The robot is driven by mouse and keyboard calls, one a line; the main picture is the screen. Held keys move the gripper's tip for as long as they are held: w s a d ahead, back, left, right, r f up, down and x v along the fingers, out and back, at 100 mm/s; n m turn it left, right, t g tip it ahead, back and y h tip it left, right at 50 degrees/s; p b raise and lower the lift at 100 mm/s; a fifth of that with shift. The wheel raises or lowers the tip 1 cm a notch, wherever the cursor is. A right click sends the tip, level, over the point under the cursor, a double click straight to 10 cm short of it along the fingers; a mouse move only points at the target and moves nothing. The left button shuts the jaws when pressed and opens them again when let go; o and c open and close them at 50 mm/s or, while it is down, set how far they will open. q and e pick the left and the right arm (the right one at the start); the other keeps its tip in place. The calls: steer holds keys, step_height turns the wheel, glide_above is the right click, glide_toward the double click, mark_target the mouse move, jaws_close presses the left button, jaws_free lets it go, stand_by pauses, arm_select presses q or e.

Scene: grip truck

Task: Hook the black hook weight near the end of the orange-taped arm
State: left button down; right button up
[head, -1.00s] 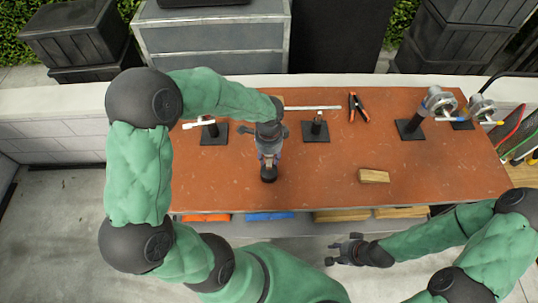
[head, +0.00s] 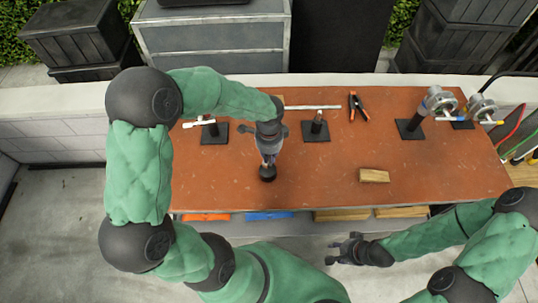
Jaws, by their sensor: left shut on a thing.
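The black hook weight (head: 268,174) is at the front left of the red-brown table. My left gripper (head: 268,159) points down over it and is shut on its upper part; the hook is mostly hidden by the fingers. I cannot tell whether the weight touches the table. The orange-taped arm is not clear: a short rod with a yellow-orange tip (head: 495,122) shows on a grip head at the far right, and its tape is too small to be sure. My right gripper (head: 338,250) is open and empty, low in front of the table's front edge.
Two small black-based stands (head: 316,135) (head: 214,137) flank my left gripper. An orange-black clamp (head: 358,107), a wooden block (head: 374,176) and a grip-head stand (head: 411,130) are to the right.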

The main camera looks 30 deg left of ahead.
arm_select(q)
steer(key=shift+r, duration=0.15)
steer(key=shift+r+p, duration=0.95)
steer(key=shift+r, duration=0.15)
steer(key=shift+w, duration=0.15)
steer(key=shift+w+a, duration=0.15)
steer(key=shift+w, duration=2.25)
steer(key=shift+r+p, duration=0.9)
steer(key=shift+r, duration=0.1)
